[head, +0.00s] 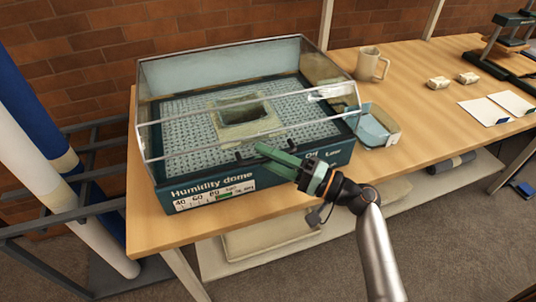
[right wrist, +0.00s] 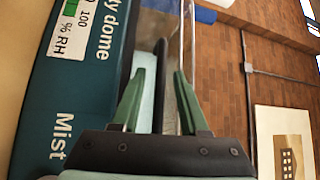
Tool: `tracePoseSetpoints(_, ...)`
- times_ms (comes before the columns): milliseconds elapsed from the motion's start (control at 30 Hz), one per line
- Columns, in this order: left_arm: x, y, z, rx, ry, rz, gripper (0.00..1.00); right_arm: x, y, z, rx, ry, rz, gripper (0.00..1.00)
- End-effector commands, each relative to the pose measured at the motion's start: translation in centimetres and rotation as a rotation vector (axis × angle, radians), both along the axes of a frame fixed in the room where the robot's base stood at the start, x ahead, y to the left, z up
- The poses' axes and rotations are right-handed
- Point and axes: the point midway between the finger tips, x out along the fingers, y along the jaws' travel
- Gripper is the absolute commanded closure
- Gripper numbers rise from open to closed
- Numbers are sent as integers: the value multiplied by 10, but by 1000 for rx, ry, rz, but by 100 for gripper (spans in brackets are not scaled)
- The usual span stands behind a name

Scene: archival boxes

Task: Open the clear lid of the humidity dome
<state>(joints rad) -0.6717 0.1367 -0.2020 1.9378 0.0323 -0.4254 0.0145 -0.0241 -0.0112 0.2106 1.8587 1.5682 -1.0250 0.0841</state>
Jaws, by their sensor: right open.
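The humidity dome is a dark teal base (head: 215,190) with a clear box-like lid (head: 165,110) resting over it, and the lid looks closed. Through it I see a patterned floor and a beige square frame with a dark centre (head: 245,115). My right gripper (head: 262,151) is at the lower front edge of the lid, right of centre. In the right wrist view its green fingers (right wrist: 160,78) are apart. A dark upright bar (right wrist: 158,62), seemingly the lid's handle, shows in the gap between them; contact cannot be told. My left gripper is out of view.
A shallow clear tray (head: 378,128) stands close to the dome's right side. A beige mug (head: 371,64) is behind it. Small white blocks (head: 438,82) and cards (head: 484,111) lie farther right. A brick wall is behind the wooden table (head: 440,140).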

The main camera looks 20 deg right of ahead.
Motion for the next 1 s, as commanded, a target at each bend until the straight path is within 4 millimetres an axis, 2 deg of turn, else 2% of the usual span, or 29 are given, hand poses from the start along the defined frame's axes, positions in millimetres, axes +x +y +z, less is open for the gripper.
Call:
tracePoseSetpoints(200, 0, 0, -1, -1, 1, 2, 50, 0, 0, 0, 0, 0, 0, 56)
tracePoseSetpoints(600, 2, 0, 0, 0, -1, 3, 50, 0, 0, 0, 0, 0, 0, 100)
tracePoseSetpoints(1000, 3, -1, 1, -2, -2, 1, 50, 0, 0, -1, -1, 1, 1, 100)
